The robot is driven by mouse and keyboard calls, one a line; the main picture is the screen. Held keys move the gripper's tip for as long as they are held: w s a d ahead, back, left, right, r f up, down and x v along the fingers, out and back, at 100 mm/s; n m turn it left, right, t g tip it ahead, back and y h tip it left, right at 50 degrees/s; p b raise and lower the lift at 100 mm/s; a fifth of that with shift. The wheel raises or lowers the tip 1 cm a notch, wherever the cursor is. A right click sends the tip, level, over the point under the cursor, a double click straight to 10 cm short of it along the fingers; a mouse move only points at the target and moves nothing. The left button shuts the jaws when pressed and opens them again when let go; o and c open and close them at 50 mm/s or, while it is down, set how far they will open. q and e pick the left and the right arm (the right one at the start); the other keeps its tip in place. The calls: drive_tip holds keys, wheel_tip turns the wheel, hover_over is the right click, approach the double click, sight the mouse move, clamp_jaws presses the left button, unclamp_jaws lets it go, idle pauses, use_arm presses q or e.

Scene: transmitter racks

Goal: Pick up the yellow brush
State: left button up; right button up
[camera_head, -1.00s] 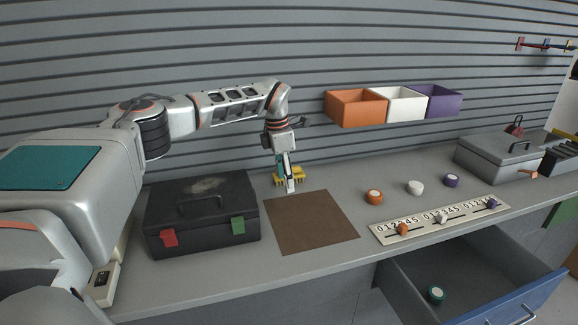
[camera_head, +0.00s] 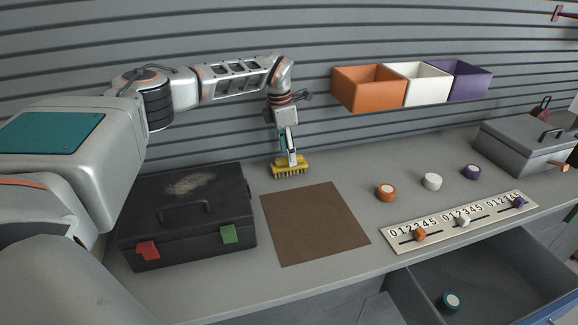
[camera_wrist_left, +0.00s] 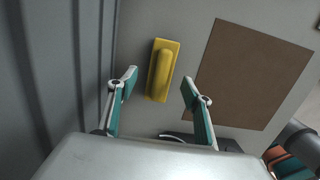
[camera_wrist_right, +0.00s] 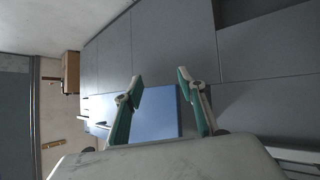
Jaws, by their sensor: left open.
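In the left wrist view the brush's yellow back and raised handle (camera_wrist_left: 162,72) show between the two spread fingers of my left gripper (camera_wrist_left: 159,78). The fingers are open, with a gap on each side of the handle. I cannot tell the exact height over it. My right gripper (camera_wrist_right: 160,76) is open and empty in the right wrist view, away from the bench top.
A black toolbox (camera_head: 185,215) stands left of the brown mat (camera_head: 312,222). Orange, white and purple bins (camera_head: 368,90) hang on the wall at right. Round knobs (camera_head: 385,192) and a numbered slider strip (camera_head: 460,226) lie right of the mat. A drawer (camera_head: 490,285) stands open in front.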

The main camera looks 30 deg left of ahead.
use_arm(q)
drive_tip(key=f, duration=0.4)
drive_tip(key=shift+w+d+f, duration=0.1)
drive_tip(key=shift+d+f, duration=0.1)
drive_tip(key=shift+f, duration=0.2)
drive_tip(key=c, duration=1.2)
drive_tip(key=shift+r, duration=0.1)
drive_tip(key=shift+c, duration=0.2)
